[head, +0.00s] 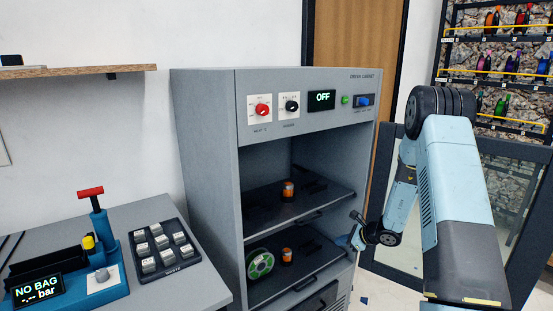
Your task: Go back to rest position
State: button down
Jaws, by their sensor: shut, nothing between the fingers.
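My gripper (350,240) is at the end of my blue and black arm, at the right front edge of the grey dryer cabinet (205,160). It is small in the head view, shut and empty, beside the lower shelf opening. The cabinet's display (321,99) reads OFF. Inside, an orange and black item (287,189) stands on the upper shelf. A second orange item (286,255) and a green spool (260,265) are on the lower shelf. The cabinet's glass door (390,252) stands open to the right, partly hidden behind my arm.
A grey bench (130,212) at left holds a blue sealer device (100,270) with a red-topped lever and a black tray (162,250) of small blocks. A wooden shelf (70,72) hangs above. A spool rack (497,60) stands at the back right. The open door leaves little room around my arm.

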jog(key=s+a+r+n+g, duration=0.1)
jog(key=s+a+r+n, duration=0.3)
jog(key=r, duration=0.5)
jog(key=s+a+r+n+g, duration=0.1)
jog(key=s+r+n, duration=0.4)
jog(key=r, duration=0.4)
jog(key=s+a+r+n+g, duration=0.1)
jog(key=s+a+r+n, duration=0.25)
jog(key=s+r, duration=0.45)
jog(key=s+d+r+n+h, duration=0.2)
jog(key=s+r+n, duration=0.1)
jog(key=s, duration=0.5)
jog(key=s+d+r+n+t+h, duration=0.1)
jog(key=s+d+r+n+h, duration=0.2)
jog(key=s, duration=0.5)
jog(key=s+d+r+n+h, duration=0.2)
jog(key=s+r+n, duration=0.2)
jog(key=s+r, duration=0.3)
jog(key=shift+s+d+t+h, duration=0.15)
jog(key=shift+s+t+h, duration=0.2)
jog(key=shift+s, duration=0.6)
jog(key=shift+r+n, duration=0.1)
jog(key=shift+n, duration=0.15)
